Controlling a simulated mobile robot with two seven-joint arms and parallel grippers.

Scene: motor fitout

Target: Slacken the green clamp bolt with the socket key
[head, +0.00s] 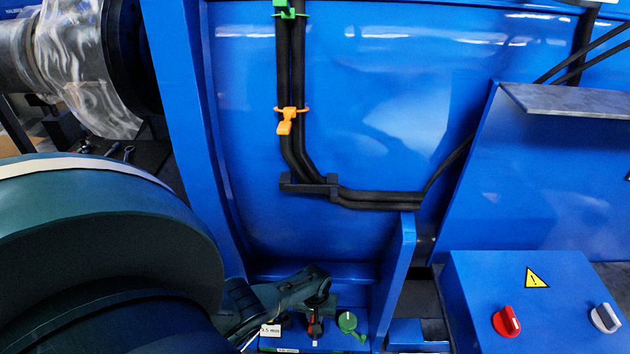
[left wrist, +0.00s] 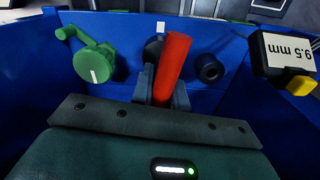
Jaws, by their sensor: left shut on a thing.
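My left gripper (head: 318,300) reaches down into the blue holder at the bottom of the head view. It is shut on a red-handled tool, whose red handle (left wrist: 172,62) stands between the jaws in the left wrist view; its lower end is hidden. I cannot tell whether this is the socket key. A green round-headed piece with a side arm (head: 348,322) sits just right of the gripper, and it also shows in the left wrist view (left wrist: 95,64). A green clamp (head: 286,12) grips the black cables at the top. No bolt can be made out on it. My right gripper is out of view.
An orange clamp (head: 287,119) sits lower on the cables. A 9.5 mm tag (left wrist: 288,55) and a black round piece (left wrist: 209,69) are beside the red handle. Blue holder walls (head: 398,275) rise close by. A control box (head: 530,290) with knobs stands right.

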